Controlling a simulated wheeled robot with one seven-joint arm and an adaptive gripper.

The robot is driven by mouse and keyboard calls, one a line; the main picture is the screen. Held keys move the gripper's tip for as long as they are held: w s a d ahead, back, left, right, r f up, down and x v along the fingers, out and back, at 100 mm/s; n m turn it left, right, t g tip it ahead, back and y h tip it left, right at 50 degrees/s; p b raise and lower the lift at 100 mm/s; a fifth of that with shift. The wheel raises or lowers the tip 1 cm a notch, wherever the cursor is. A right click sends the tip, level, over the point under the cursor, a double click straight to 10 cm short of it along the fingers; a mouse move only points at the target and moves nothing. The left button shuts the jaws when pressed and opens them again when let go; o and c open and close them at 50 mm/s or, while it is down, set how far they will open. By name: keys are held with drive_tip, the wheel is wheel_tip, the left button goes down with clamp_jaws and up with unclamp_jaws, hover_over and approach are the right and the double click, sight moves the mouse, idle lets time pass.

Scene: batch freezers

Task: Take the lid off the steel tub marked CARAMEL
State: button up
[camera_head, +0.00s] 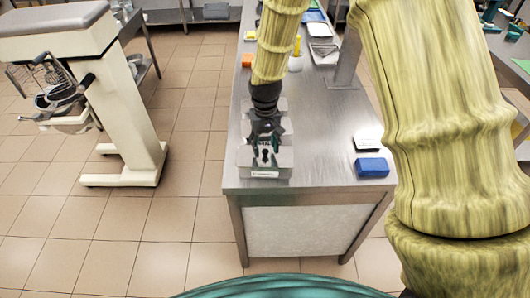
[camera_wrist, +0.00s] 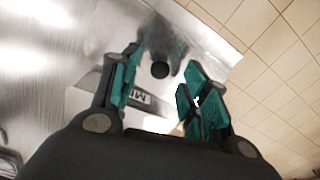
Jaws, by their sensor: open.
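My gripper (camera_head: 266,137) is open and points down over the steel tubs at the counter's left side. The near steel tub (camera_head: 282,160) has a pale label (camera_head: 263,174) on its front, too small to read. A dark knob stands up on its lid (camera_head: 246,157), just below my fingers. In the wrist view, my gripper's teal fingers (camera_wrist: 164,82) are spread, with a round black knob (camera_wrist: 160,69) in the gap between them on a shiny steel surface. A label (camera_wrist: 140,97) shows letters like "MI", partly hidden by a finger. I cannot read CARAMEL anywhere.
Another steel tub (camera_head: 280,104) stands behind, mostly hidden by my gripper. A blue block (camera_head: 371,167) and a black-and-white item (camera_head: 367,144) lie to the right on the counter (camera_head: 325,125). An orange block (camera_head: 247,60) is farther back.

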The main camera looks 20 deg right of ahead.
drive_tip(key=shift+s+f, duration=0.2)
drive_tip(key=shift+f, duration=0.35)
drive_tip(key=shift+w+f+p, duration=0.15)
drive_tip(key=shift+f+p, duration=0.15)
drive_tip(key=shift+f, duration=0.1)
clamp_jaws()
drive_tip(key=shift+r, duration=0.1)
